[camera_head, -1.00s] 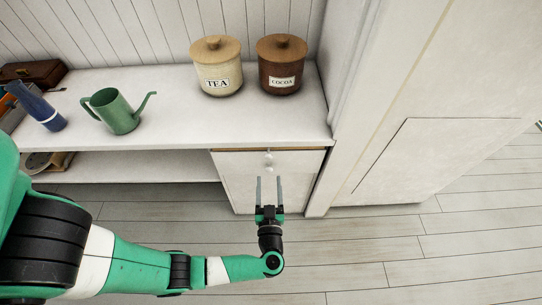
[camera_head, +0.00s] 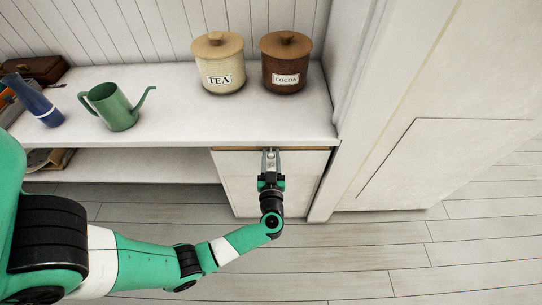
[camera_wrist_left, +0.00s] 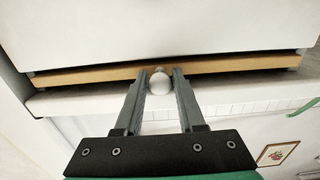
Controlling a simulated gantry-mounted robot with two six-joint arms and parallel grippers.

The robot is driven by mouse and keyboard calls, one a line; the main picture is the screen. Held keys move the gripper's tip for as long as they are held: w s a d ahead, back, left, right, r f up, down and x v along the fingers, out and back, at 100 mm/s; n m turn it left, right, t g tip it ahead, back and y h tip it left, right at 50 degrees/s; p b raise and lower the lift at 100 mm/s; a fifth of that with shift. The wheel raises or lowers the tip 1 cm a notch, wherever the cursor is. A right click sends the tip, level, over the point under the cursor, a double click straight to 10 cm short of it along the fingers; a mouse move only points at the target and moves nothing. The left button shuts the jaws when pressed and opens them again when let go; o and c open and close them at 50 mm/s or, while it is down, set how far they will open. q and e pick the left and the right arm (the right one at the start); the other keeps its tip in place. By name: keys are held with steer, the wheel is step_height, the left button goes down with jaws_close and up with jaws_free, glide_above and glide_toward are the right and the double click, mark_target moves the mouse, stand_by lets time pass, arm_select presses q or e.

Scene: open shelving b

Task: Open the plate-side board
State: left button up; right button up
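The plate-side board is a white cabinet door (camera_head: 236,183) under the right end of the counter, with a tan wooden strip along its top. It looks closed or nearly so. My left gripper (camera_head: 270,158) is at the door's upper middle, pointing at it. The white door panel (camera_wrist_left: 150,35) fills the top of that view. My right gripper is not in view.
The white counter (camera_head: 180,120) holds a tea jar (camera_head: 218,65), a cocoa jar (camera_head: 285,65), a green watering can (camera_head: 114,107) and a blue object (camera_head: 35,102). A white side panel (camera_head: 365,110) stands just right of the door. The plank floor (camera_head: 350,255) in front is clear.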

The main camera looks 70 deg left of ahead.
arm_select(q)
jaws_close()
stand_by(1.1)
